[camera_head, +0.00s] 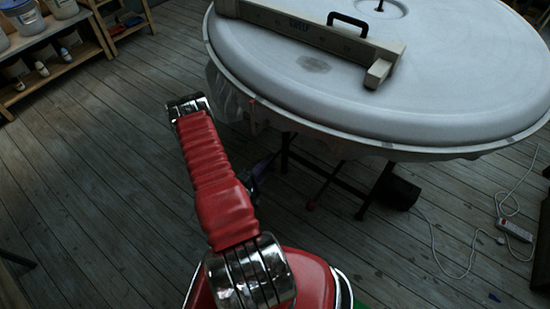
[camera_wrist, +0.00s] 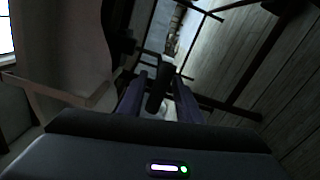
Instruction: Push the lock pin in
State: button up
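My gripper (camera_head: 258,178) is low under the near-left edge of the big round plaster piece, by its dark stand. In the wrist view its two purple fingers (camera_wrist: 160,92) stand apart. A dark cylindrical part (camera_wrist: 158,92) shows between them, with a narrow gap on either side. It may be the lock pin, but I cannot tell for sure, nor whether the fingers touch it. In the head view the pin cannot be made out.
The wide round plaster piece (camera_head: 470,90) overhangs the area, with a long level with a handle (camera_head: 300,30) on top. Dark stand legs (camera_head: 330,180) cross below it. A power strip (camera_head: 515,230) and cable lie at right. Shelves (camera_head: 50,65) stand at upper left. The left floor is clear.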

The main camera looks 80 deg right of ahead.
aim_at(275, 158)
jog(key=shift+x, duration=2.1)
grip_shut()
